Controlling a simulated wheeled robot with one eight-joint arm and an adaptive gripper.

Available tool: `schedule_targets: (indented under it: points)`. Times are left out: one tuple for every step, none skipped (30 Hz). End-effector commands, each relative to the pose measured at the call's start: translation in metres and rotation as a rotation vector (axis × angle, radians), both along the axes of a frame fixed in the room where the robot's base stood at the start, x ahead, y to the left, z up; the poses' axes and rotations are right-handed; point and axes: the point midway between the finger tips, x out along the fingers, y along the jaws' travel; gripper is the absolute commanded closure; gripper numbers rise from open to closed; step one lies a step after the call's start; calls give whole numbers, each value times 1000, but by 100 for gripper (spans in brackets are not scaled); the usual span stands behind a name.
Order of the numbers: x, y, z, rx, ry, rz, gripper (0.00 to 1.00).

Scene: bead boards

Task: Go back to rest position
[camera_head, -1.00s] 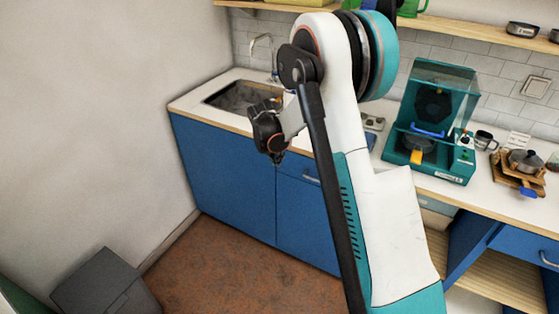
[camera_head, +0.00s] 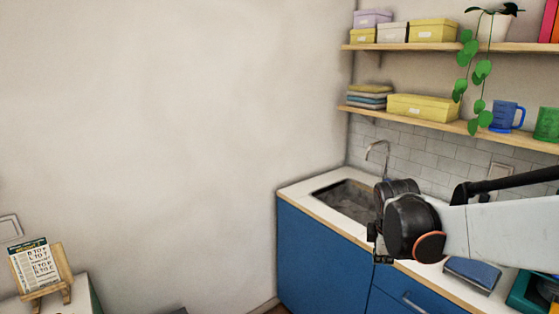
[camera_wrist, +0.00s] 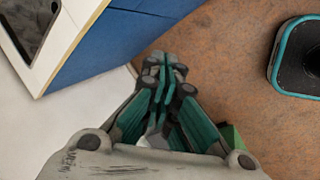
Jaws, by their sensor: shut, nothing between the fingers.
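My gripper (camera_wrist: 163,68) is shut and empty in the wrist view. Its teal and grey fingers meet above the brown floor (camera_wrist: 225,55), beside the blue cabinet front (camera_wrist: 110,45). In the head view the end of my arm, with my gripper (camera_head: 382,258) small and dark at its tip, is at the right, in front of the blue counter. The fingers are too small there to make out.
The white counter (camera_head: 300,190) with a sink (camera_head: 345,198) stands at the right. Shelves (camera_head: 400,108) with boxes, mugs and a hanging plant are above it. A small stand with a printed card (camera_head: 35,265) is at the lower left. The wall between is bare.

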Motion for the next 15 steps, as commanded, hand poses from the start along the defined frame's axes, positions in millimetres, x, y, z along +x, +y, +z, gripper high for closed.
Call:
schedule_targets:
  points:
    - [-15, 4, 9, 32, -23, -53, 100]
    - [-23, 7, 13, 54, -37, -89, 100]
    - [-34, 10, 19, 84, -54, -137, 100]
    - [-41, 12, 23, 108, -68, -174, 100]
    - [-49, 15, 26, 131, -81, -210, 100]
    - [-60, 18, 31, 163, -98, -259, 100]
    - [-68, 20, 34, 185, -110, -294, 100]
    - [-76, 22, 36, 210, -123, -331, 100]
    - [-86, 25, 39, 243, -139, -379, 100]
    - [-94, 28, 42, 268, -151, -414, 100]
    - [-102, 30, 43, 293, -161, -450, 100]
    - [-113, 33, 45, 326, -175, -498, 100]
    - [-121, 35, 46, 352, -186, -533, 100]
    - [-128, 37, 47, 378, -197, -570, 100]
    - [-139, 40, 48, 412, -209, -618, 100]
